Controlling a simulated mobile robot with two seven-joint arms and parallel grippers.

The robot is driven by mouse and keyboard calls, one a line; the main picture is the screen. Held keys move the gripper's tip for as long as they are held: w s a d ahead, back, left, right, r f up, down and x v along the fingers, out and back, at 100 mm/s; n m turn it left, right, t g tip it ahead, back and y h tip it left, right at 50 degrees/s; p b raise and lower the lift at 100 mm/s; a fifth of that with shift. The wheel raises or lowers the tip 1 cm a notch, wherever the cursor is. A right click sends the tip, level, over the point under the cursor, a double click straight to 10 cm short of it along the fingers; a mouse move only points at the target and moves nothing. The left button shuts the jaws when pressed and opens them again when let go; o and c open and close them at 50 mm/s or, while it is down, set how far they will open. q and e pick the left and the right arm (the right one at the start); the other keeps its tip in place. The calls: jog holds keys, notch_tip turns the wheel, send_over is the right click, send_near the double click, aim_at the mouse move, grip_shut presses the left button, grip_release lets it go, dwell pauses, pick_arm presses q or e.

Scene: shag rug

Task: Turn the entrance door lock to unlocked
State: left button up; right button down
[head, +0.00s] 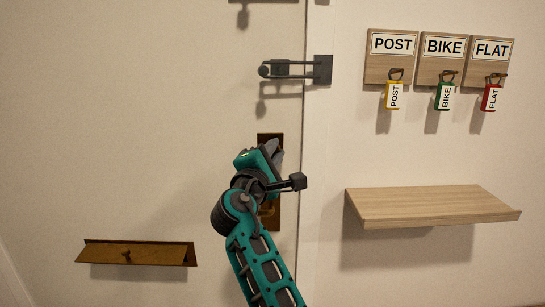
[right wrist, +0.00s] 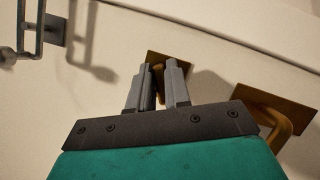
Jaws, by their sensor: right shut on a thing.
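The entrance door (head: 150,130) fills the left of the head view. My right gripper (head: 274,152) is at a dark brass plate (head: 264,138) near the door's right edge and hides much of it. In the right wrist view, the fingers (right wrist: 156,78) are shut on the brass lock turn (right wrist: 159,82), which shows as a narrow strip between them. The lock's square plate (right wrist: 180,62) is behind the fingertips. Which way the lock is set I cannot tell. My left gripper is not in view.
A brass lever handle (right wrist: 288,125) on its own plate is close to the right gripper. A metal swing-bar latch (head: 295,68) is above. A brass letter slot (head: 137,253) is lower left. A wooden shelf (head: 432,206) and hung key tags (head: 445,96) are on the right wall.

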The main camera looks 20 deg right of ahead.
jog(key=shift+f+m+g+y, duration=0.15)
jog(key=shift+m+g, duration=0.45)
jog(key=shift+m, duration=0.75)
jog(key=shift+m+g+y, duration=0.15)
jog(key=shift+m+g, duration=0.45)
jog(key=shift+m, duration=0.75)
jog(key=c, duration=1.2)
grip_release()
jog(key=shift+o, duration=0.2)
jog(key=shift+p, duration=0.3)
